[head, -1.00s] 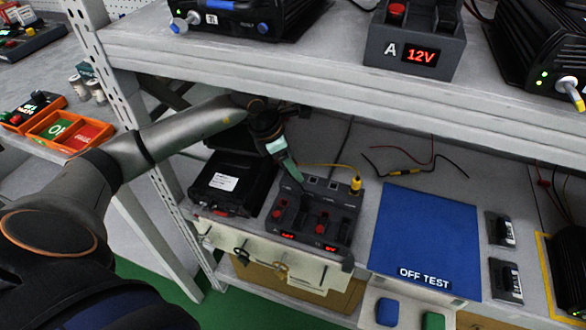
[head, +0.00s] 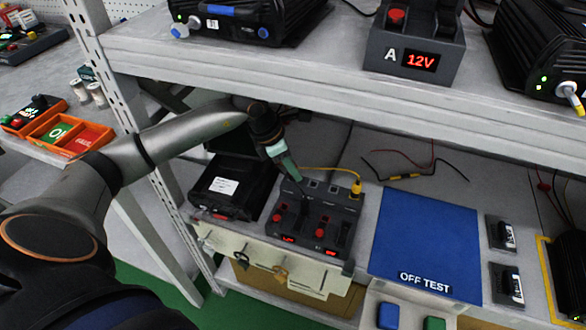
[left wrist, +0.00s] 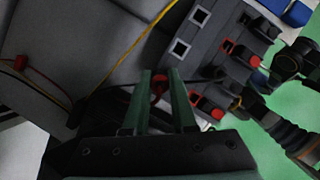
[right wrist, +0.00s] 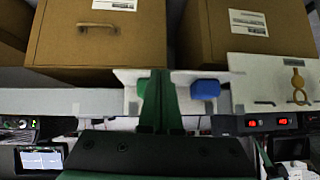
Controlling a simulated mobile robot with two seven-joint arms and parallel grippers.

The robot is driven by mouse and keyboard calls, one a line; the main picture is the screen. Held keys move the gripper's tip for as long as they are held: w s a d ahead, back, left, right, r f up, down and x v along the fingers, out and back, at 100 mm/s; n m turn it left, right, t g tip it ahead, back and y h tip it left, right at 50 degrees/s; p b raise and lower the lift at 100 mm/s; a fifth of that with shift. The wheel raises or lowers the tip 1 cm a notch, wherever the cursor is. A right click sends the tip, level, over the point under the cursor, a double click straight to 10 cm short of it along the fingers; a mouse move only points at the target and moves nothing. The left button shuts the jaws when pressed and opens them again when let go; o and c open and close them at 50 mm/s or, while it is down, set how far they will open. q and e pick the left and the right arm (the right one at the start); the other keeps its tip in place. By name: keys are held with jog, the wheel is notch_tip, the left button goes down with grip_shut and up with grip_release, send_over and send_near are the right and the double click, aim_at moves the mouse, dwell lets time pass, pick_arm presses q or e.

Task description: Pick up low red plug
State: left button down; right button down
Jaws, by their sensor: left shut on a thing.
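In the left wrist view my left gripper (left wrist: 162,78) has its two green fingers closed on a small red plug (left wrist: 159,85). A dark cable runs close by the fingers. In the head view the left gripper (head: 293,172) reaches over the back of a dark two-bay power unit (head: 345,222) on the low shelf. The plug is hidden there by the gripper or too small to make out. My right gripper (right wrist: 161,82) has its green fingers together, with nothing visible between them, in front of cardboard boxes. It does not show in the head view.
The upper shelf (head: 330,85) overhangs my left arm. A black box (head: 232,187) stands left of the power unit. A yellow plug (head: 356,188) sits at its back right corner. A blue mat (head: 425,240) lies to the right, and loose red and black leads (head: 405,176) lie behind it.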

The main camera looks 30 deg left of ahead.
pick_arm(q)
notch_tip(320, 180, up, 4)
jog(key=shift+f+p, duration=0.25)
jog(key=shift+p, duration=0.05)
jog(key=s+d+b, duration=0.1)
jog(key=s+d, duration=0.3)
jog(key=s, duration=1.3)
jog(key=shift+s+b, duration=0.25)
jog(key=shift+b, duration=0.1)
jog(key=shift+d+f, duration=0.1)
